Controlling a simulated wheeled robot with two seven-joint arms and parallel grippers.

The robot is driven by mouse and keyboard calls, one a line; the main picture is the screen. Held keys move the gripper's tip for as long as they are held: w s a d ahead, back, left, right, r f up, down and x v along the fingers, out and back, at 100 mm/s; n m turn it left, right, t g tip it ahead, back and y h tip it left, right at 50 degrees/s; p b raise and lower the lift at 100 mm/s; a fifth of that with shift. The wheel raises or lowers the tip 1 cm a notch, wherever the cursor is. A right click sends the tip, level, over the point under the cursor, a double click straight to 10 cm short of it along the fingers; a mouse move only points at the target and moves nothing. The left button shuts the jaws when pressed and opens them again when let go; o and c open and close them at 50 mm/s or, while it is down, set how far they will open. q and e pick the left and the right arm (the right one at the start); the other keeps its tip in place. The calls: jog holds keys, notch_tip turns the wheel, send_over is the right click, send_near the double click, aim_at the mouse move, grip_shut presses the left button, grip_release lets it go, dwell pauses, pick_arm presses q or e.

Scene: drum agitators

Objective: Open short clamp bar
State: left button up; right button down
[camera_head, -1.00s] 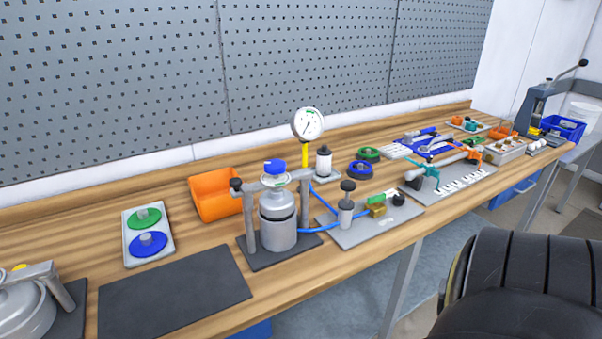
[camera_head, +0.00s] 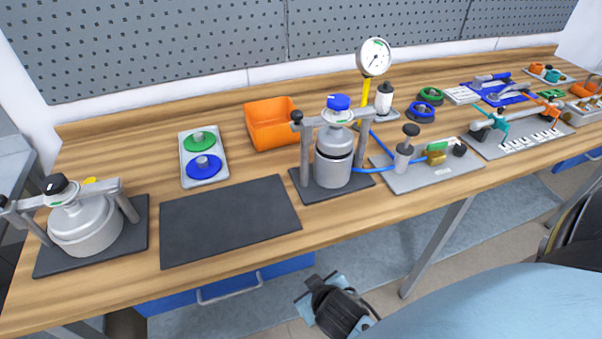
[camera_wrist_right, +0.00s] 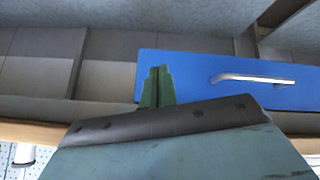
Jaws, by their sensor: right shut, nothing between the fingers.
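A grey clamp bar (camera_head: 322,119) spans the lid of the tall metal vessel (camera_head: 333,161) at the middle of the bench in the head view. It lies across two posts, with a black knob at its left end. It looks shorter than the clamp bar (camera_head: 98,188) across the wide vessel (camera_head: 86,228) at the left. Both bars lie across their lids. My right gripper (camera_head: 305,288) is low in front of the bench, apart from both vessels. In the right wrist view its green fingers (camera_wrist_right: 158,72) are together and empty, before a blue drawer. My left gripper is not in view.
A dark mat (camera_head: 229,221) lies bare between the vessels. Behind it are a tray (camera_head: 218,149) with green and blue discs and an orange bin (camera_head: 271,124). A gauge (camera_head: 373,57) on a yellow stem stands behind the middle vessel. The blue drawer (camera_wrist_right: 205,78) has a metal handle.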

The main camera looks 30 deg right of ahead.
jog(key=w+d+r+m+t+h, duration=0.1)
jog(key=w+r+t, duration=0.1)
jog(key=r, duration=0.7)
jog(key=w+d+r+m+t+h, duration=0.1)
jog(key=r+m+t, duration=0.1)
jog(key=r, duration=0.7)
jog(key=m+t+h+p, duration=0.1)
jog(key=m+t+h, duration=0.15)
jog(key=t, duration=0.25)
send_near(298, 117)
jog(key=shift+n+h, duration=0.25)
jog(key=p+x, duration=0.3)
jog(key=x, duration=0.2)
jog(key=shift+w+p, duration=0.3)
jog(key=shift+w, duration=0.05)
jog(key=shift+w+d+f, duration=0.15)
jog(key=shift+w+d, duration=0.05)
jog(key=shift+w, duration=0.35)
jog(key=shift+w, duration=0.1)
